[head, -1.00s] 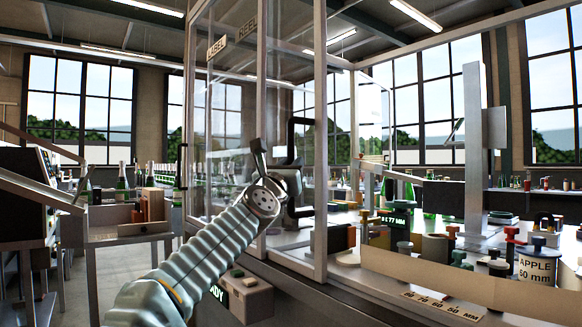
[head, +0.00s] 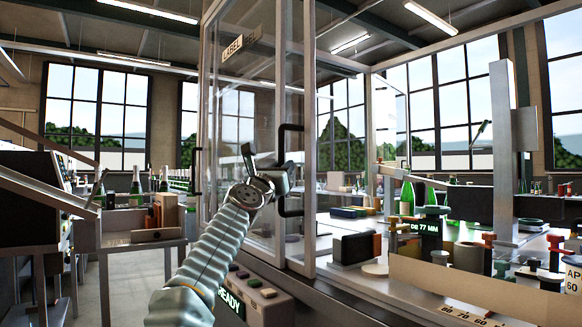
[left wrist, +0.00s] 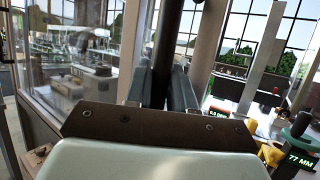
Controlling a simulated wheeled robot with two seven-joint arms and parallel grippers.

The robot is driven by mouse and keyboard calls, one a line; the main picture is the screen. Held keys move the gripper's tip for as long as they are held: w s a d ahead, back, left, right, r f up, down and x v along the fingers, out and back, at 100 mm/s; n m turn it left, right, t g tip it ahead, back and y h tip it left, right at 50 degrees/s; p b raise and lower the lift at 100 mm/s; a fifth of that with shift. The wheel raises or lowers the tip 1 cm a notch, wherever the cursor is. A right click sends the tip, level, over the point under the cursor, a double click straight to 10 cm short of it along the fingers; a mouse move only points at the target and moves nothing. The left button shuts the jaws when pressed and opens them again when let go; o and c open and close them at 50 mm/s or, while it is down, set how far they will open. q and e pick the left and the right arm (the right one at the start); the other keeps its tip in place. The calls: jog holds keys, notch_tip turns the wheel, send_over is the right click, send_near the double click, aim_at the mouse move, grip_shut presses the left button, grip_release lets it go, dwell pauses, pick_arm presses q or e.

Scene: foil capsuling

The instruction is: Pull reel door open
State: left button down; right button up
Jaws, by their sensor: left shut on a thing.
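The reel door is a tall glass panel with a metal frame (head: 308,120) on the front of the cabinet. Its black upright handle (head: 283,140) stands near the right edge of the panel. My left gripper (head: 275,180) is at the handle and is shut on it. In the left wrist view, the dark handle bar (left wrist: 167,55) runs between the two grey fingers (left wrist: 168,92). The REEL label is partly hidden behind a post, beside the other label (head: 232,46). My right gripper is not in view.
A control box with buttons and a READY sign (head: 231,302) sits low in front of the cabinet. A dark block (head: 354,247) and green bottles (head: 407,197) stand right of the door. A tan panel (head: 470,290) edges the right-hand bench. A side table (head: 140,240) stands left.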

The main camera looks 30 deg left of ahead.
pick_arm(q)
jog(key=shift+w+a, duration=0.3)
jog(key=shift+a, duration=0.45)
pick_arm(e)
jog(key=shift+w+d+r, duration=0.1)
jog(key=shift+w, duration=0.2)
pick_arm(q)
jog(key=shift+f, duration=0.1)
jog(key=c, duration=1.1)
grip_release()
jog(key=shift+o, duration=0.2)
jog(key=shift+s, duration=0.1)
